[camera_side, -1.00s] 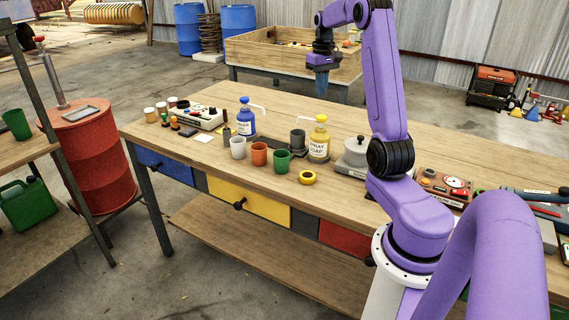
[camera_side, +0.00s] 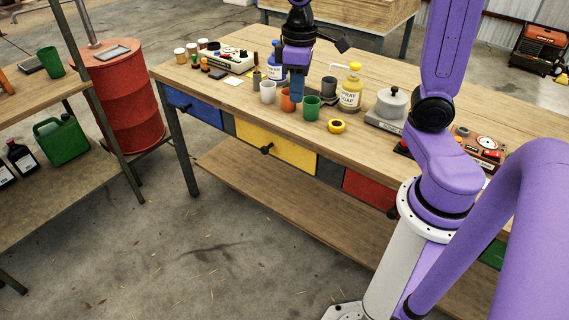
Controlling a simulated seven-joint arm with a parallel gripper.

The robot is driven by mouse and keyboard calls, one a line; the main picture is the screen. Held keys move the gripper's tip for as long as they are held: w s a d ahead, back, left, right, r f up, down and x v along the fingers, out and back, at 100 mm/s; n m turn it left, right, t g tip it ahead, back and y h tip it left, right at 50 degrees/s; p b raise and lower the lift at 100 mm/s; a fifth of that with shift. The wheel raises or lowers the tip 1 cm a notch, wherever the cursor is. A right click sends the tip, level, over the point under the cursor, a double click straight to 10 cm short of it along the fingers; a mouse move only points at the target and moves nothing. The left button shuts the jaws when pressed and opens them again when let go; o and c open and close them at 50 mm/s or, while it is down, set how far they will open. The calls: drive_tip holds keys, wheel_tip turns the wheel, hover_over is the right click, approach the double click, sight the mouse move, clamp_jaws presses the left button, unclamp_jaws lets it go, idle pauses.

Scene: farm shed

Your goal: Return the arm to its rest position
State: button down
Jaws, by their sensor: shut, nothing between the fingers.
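My purple arm rises at the right, and its upper links run out of the top of the picture.
A grey-lidded pot on a scale (camera_side: 391,106) stands nearer my arm. A red drum (camera_side: 128,105) is at the left.

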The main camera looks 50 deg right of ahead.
drive_tip(key=s+a+f+n, duration=0.2)
drive_tip(key=s+n, duration=0.1)
drive_tip(key=s, duration=0.6)
drive_tip(key=s+a+f+n, duration=0.1)
drive_tip(key=s+a+n, duration=0.2)
drive_tip(key=s, duration=0.6)
drive_tip(key=shift+s+a+f+n, duration=0.35)
drive_tip(key=shift+f+n, duration=0.05)
drive_tip(key=shift+n, duration=0.3)
idle(0.7)
